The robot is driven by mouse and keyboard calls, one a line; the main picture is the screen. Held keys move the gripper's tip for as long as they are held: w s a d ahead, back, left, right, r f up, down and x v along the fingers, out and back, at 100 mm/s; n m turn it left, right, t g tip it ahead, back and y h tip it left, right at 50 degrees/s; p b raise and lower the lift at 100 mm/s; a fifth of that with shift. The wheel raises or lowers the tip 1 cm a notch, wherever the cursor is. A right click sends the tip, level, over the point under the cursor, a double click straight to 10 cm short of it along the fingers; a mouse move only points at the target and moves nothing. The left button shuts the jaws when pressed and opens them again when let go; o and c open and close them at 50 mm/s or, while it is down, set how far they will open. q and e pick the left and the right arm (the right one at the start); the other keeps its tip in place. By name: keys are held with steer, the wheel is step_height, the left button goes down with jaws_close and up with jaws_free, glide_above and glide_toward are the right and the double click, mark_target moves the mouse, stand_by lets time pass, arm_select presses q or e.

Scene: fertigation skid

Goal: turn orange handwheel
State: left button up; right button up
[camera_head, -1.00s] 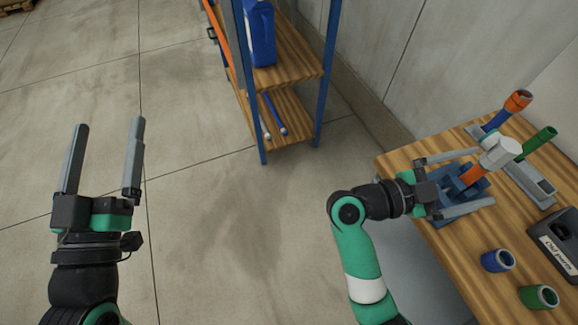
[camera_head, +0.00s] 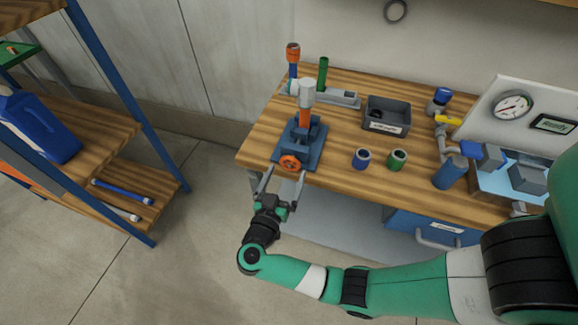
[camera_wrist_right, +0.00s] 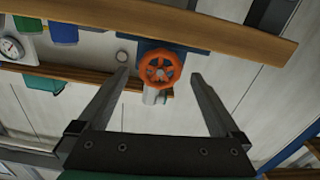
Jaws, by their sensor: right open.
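The orange handwheel (camera_head: 290,163) is on the front of a blue vise-like fixture (camera_head: 312,150) at the front left edge of the wooden workbench. An orange tube with a white top (camera_head: 306,105) stands upright in the fixture. My right gripper (camera_head: 282,184) is open just in front of the handwheel, with nothing between its fingers. In the right wrist view the spoked handwheel (camera_wrist_right: 160,69) shows between and beyond the two open fingertips (camera_wrist_right: 160,78), apart from both. My left gripper is out of the head view.
On the workbench (camera_head: 262,130) are a grey bin (camera_head: 387,115), a blue cup (camera_head: 361,158), a green cup (camera_head: 397,160) and a rack with tubes (camera_head: 337,97). A blue-framed shelf (camera_head: 110,75) stands at left. A gauge panel (camera_head: 520,105) is at right.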

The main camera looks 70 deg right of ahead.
mark_target(290, 166)
steer(key=d, duration=0.4)
steer(key=shift+w+b, duration=0.15)
steer(key=shift+b, duration=0.2)
steer(key=c, duration=1.3)
steer(key=shift+r+m+p, duration=0.1)
steer(key=shift+m+p, duration=0.65)
steer(key=shift+m, duration=0.05)
steer(key=shift+m+p, duration=0.55)
steer(key=shift+m, duration=0.55)
steer(key=m, duration=0.3)
steer(key=shift+m+p, duration=0.3)
steer(key=shift+p, duration=0.05)
steer(key=shift+f+m, duration=0.2)
steer(key=shift+m, duration=0.5)
